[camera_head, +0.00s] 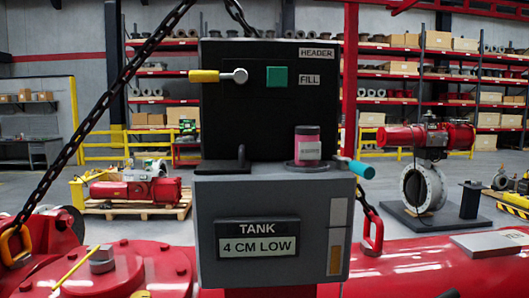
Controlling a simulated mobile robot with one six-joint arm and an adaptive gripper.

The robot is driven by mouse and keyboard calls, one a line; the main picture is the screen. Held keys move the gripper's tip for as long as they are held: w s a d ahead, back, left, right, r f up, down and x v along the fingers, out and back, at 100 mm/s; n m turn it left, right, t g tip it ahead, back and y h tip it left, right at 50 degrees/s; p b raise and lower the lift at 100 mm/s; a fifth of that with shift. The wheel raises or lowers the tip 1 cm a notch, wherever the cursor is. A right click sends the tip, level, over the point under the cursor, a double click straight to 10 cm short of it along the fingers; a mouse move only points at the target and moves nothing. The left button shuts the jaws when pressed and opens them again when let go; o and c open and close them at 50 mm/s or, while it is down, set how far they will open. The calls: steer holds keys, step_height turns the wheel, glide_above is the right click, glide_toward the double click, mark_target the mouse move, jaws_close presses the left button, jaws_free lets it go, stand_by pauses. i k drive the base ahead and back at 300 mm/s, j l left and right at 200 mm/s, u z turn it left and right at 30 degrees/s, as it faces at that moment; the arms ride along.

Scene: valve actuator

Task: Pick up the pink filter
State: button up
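The pink filter (308,150) is a small upright cylinder with a dark top and a pale label. It stands on a round dark base (325,169) on the right side of the grey control box's top ledge. My gripper is not in view, and nothing is holding the filter.
The grey box (205,225) has a "TANK 4 CM LOW" display (258,238). A black panel (240,120) with a yellow-handled lever (205,76) and green button (277,76) rises behind the ledge. A cyan handle (360,168) juts out right of the filter. A chain (85,130) hangs left.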

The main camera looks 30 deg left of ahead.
mark_target(307, 147)
steer(key=u, duration=1.2)
